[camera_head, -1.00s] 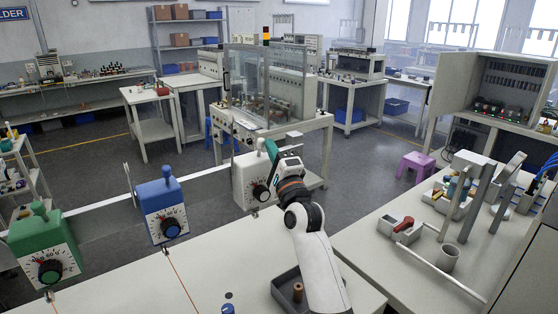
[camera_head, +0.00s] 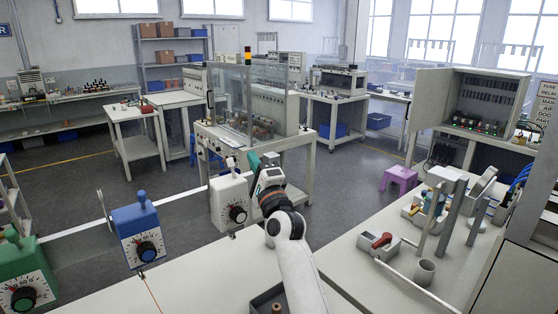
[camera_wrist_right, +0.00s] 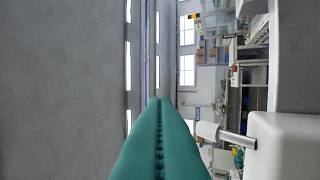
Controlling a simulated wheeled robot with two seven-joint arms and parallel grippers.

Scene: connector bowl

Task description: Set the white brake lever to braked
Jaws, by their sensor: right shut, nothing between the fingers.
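The white brake box (camera_head: 229,201) stands on a rail at the table's far edge, with a black dial on its front. Its white lever (camera_head: 231,163) sticks up from the top. In the right wrist view the white lever knob (camera_wrist_right: 208,131) sits on a short metal rod coming out of the white box (camera_wrist_right: 286,145). My right gripper (camera_head: 254,162) has teal fingers, shut and empty, just right of the lever at the box's top. In the wrist view the fingers (camera_wrist_right: 160,105) lie close beside the knob; I cannot tell whether they touch it. My left gripper is out of view.
A blue box (camera_head: 136,232) and a green box (camera_head: 22,270) with similar dials stand left along the same rail. A dark tray (camera_head: 268,301) lies below my right arm.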

